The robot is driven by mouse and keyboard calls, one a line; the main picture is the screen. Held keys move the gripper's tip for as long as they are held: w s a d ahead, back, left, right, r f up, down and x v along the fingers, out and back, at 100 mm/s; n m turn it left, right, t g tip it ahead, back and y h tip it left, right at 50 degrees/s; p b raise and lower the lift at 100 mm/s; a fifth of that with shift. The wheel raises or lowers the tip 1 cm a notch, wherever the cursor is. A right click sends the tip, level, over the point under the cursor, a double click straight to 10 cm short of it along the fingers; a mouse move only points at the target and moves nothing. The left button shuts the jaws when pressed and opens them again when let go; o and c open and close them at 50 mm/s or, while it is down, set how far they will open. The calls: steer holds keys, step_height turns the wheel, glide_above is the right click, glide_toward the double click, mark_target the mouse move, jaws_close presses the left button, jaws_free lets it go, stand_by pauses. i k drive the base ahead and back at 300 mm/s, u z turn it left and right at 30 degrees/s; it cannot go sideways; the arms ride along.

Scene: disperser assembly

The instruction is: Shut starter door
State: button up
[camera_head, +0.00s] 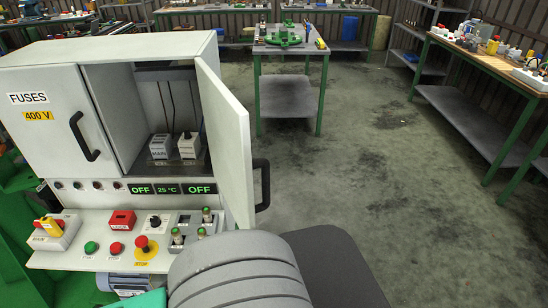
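A white control cabinet (133,45) stands at the left. Its right-hand door (225,137) is open and swung out toward me, showing the inside. A black handle (262,184) sticks out on the door's outer side. No starter label is readable on this door; its outer face is turned away. The left door (45,117), marked FUSES and 400 V, is shut and has a black handle (84,137). Inside the open compartment are a block marked MAIN (160,146) and another block (189,146) beside it. My gripper is not in view.
Below the doors is a sloped panel (70,259) with buttons, a yellow STOP base (142,250) and green-topped parts. A grey ribbed part of mine covers the lower middle. Open floor (370,150) lies to the right, with a green-legged table (289,47) behind and a workbench (490,62) far right.

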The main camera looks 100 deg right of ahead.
mark_target(227, 122)
steer(key=u, duration=0.05)
steer(key=k, duration=1.95)
steer(key=z, duration=1.5)
steer(key=i, duration=0.5)
steer(key=u, duration=0.05)
steer(key=k, duration=0.75)
steer(key=u, duration=1.45)
steer(key=i, duration=0.5)
steer(key=z, duration=0.05)
